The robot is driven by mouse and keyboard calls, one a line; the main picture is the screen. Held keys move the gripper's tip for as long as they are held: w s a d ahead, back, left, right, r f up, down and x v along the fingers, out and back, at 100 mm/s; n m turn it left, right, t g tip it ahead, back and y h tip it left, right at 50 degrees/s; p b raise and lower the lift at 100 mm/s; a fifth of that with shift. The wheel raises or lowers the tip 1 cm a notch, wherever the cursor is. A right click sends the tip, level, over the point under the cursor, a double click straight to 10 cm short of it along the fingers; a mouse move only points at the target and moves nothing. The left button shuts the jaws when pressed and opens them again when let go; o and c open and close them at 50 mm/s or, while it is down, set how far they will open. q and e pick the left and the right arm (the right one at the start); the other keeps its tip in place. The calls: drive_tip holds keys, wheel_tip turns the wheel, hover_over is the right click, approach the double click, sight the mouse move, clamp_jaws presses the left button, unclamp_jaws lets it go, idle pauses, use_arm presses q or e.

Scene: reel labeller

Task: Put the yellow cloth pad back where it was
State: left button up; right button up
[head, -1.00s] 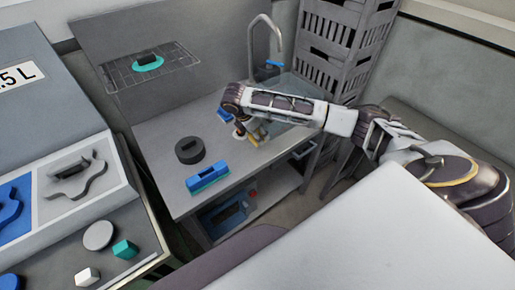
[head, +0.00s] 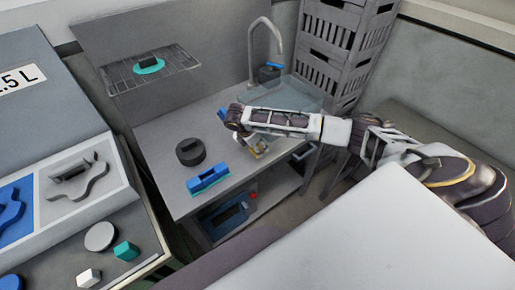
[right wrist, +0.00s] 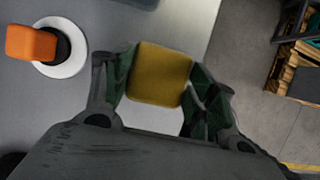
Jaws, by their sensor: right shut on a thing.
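The yellow cloth pad (right wrist: 160,73) is a square block held between the two fingers of my right gripper (right wrist: 157,82) in the right wrist view. The fingers touch it on both sides. In the head view my right gripper (head: 256,150) is near the front right edge of the steel worktop (head: 232,163), with a little of the yellow showing below my arm. I cannot tell whether the pad touches the worktop. My left gripper is in neither view.
A black round piece (head: 190,151) and a blue-handled teal pad (head: 208,180) stand left of my gripper. An orange-handled piece on a white disc (right wrist: 62,62) is close by in the right wrist view. A tap (head: 278,45) and stacked grey crates (head: 340,50) are behind.

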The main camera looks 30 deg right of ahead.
drive_tip(key=shift+f, duration=0.8)
drive_tip(key=shift+f, duration=0.1)
drive_tip(key=o, duration=1)
drive_tip(key=b+v, duration=0.1)
drive_tip(key=v, duration=1.1)
drive_tip(key=shift+d, duration=0.1)
